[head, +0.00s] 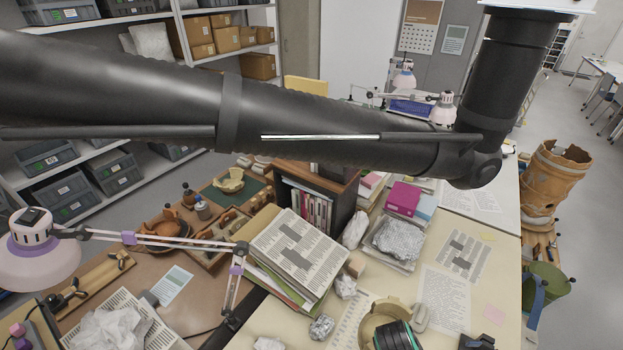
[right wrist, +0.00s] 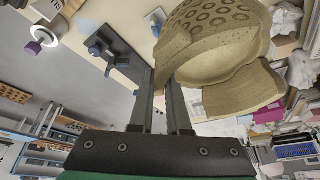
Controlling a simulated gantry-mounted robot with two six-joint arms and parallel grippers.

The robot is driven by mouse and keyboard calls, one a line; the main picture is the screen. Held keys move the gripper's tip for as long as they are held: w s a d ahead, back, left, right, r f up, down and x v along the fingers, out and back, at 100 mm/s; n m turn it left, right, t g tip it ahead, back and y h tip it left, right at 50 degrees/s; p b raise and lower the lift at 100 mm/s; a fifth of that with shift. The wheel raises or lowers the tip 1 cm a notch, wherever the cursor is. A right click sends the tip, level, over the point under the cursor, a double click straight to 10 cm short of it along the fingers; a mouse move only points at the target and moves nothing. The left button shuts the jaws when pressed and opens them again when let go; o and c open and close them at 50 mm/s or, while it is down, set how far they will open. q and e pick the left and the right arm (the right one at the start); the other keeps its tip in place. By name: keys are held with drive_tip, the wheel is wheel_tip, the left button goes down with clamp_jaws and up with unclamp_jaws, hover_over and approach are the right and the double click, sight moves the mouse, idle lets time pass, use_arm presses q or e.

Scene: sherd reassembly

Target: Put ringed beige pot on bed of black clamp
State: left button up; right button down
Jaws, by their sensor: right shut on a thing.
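The ringed beige pot (right wrist: 215,50) is a broken, open vessel with stamped rings on its outer wall; it fills the upper right of the right wrist view. My right gripper (right wrist: 160,88) is shut on the pot's wall. In the head view the pot (head: 378,311) is at the bottom edge, partly covered by the dark, green-ringed end of my right arm. A black clamp (right wrist: 110,50) shows left of the pot in the right wrist view, apart from it. A dark piece at the head view's bottom edge (head: 476,343) may be the same clamp. My left gripper is not in view.
A stack of papers and folders (head: 295,250), crumpled foil (head: 398,240) and a book box (head: 310,195) crowd the bench. A lamp (head: 38,250) stands at left. Flat printed sheets (head: 445,295) lie right of the pot. My large dark arm crosses the head view.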

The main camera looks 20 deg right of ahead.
use_arm(q)
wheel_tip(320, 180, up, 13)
drive_tip(key=p, duration=1)
use_arm(e)
wheel_tip(320, 180, up, 13)
drive_tip(key=shift+r, duration=0.15)
drive_tip(key=shift+w, duration=0.1)
